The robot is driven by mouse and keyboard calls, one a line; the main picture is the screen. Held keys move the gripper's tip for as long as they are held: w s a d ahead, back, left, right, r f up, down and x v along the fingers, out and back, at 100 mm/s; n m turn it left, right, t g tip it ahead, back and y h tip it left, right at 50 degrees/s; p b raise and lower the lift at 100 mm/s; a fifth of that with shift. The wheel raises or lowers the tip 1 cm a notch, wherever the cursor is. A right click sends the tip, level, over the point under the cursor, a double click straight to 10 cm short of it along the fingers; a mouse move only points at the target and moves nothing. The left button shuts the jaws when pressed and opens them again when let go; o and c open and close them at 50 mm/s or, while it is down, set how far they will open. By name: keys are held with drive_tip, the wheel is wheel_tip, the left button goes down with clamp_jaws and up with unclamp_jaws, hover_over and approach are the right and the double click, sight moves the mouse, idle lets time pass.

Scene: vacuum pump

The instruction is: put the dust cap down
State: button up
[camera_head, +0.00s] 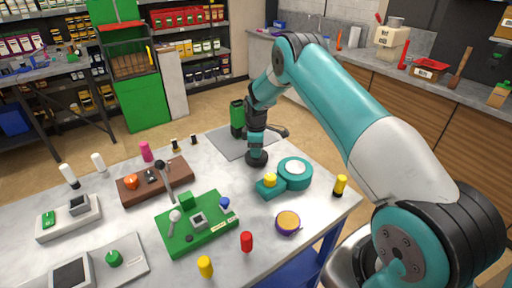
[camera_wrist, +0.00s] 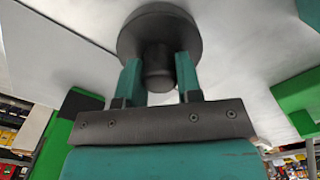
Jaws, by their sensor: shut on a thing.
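The dust cap (camera_wrist: 160,28) is a dark grey round disc with a short knob. My gripper (camera_wrist: 158,75) is shut on the knob, with one teal finger on each side, in the wrist view. In the head view the dust cap (camera_head: 257,159) is below my gripper (camera_head: 256,145), over the white tabletop beside the grey mat (camera_head: 228,141). The disc looks level. I cannot tell whether it touches the table. A teal round unit (camera_head: 294,174) with a yellow-topped block stands just right of it.
A green and black object (camera_head: 237,118) stands behind the cap. A green board (camera_head: 198,222), a brown block (camera_head: 150,185) and a purple-and-yellow round item (camera_head: 288,222) lie nearer. A yellow bottle (camera_head: 340,186) stands near the right edge. White tabletop left of the cap is clear.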

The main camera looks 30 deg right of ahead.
drive_tip(key=shift+f, duration=0.2)
drive_tip(key=shift+f, duration=0.1)
drive_tip(key=o, duration=0.9)
drive_tip(key=shift+o, duration=0.2)
